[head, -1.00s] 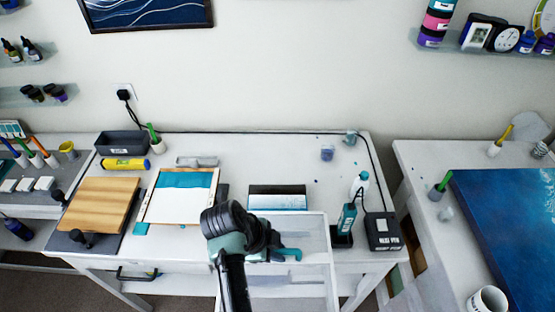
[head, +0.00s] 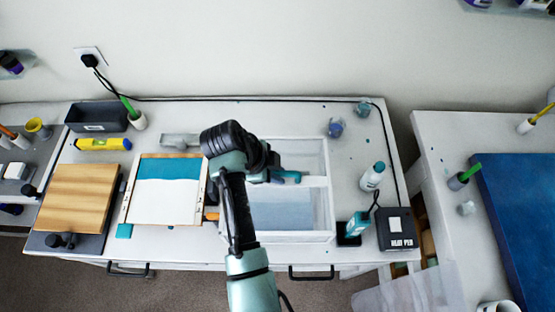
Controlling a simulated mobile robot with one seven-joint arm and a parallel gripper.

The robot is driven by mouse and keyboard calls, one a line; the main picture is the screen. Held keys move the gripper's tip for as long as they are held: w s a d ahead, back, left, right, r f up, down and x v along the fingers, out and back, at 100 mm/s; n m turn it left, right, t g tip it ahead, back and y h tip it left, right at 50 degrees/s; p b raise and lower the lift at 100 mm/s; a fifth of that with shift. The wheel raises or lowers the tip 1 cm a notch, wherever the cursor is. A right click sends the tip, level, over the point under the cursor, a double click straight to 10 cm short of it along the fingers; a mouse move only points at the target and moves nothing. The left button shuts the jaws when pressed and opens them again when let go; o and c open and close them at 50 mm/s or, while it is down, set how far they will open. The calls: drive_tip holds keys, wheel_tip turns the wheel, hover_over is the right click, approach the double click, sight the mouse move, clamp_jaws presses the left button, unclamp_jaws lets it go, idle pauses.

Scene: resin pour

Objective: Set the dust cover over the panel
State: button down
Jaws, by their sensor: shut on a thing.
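The dust cover (head: 328,215) is a clear box with pale edges and a white bar across it. My gripper (head: 270,175) is at the teal handle (head: 290,177) on this bar and is shut on it; my wrist hides most of the fingers. The cover is over the right-middle part of the table; I cannot tell if its lower rim touches. A blue-grey surface (head: 280,212) shows dimly through it, perhaps a panel. A white panel with a teal band (head: 165,195) lies uncovered in a wooden-edged frame, left of my arm.
A wooden board (head: 75,198), a yellow level (head: 103,144) and a dark tray (head: 97,117) are on the left. A white bottle (head: 373,176), a teal tool (head: 354,226) and a black box (head: 397,230) stand close to the cover's right.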

drive_tip(key=shift+s+f+b, duration=0.3)
drive_tip(key=shift+s+b, duration=0.05)
drive_tip(key=shift+f+b, duration=0.3)
wheel_tip(320, 180, down, 3)
drive_tip(key=shift+w+r+b, duration=0.1)
drive_tip(key=shift+r+b, duration=0.05)
drive_tip(key=shift+b, duration=0.85)
drive_tip(key=shift+f+b, duration=1.55)
drive_tip(key=shift+f, duration=0.3)
drive_tip(key=c, duration=0.7)
unclamp_jaws()
drive_tip(key=shift+c, duration=0.2)
drive_tip(key=b+v, duration=0.1)
drive_tip(key=v, duration=1.1)
drive_tip(key=shift+d, duration=0.1)
drive_tip(key=shift+a+r+p, duration=0.25)
drive_tip(key=shift+r+p, duration=0.25)
drive_tip(key=shift+p, duration=0.05)
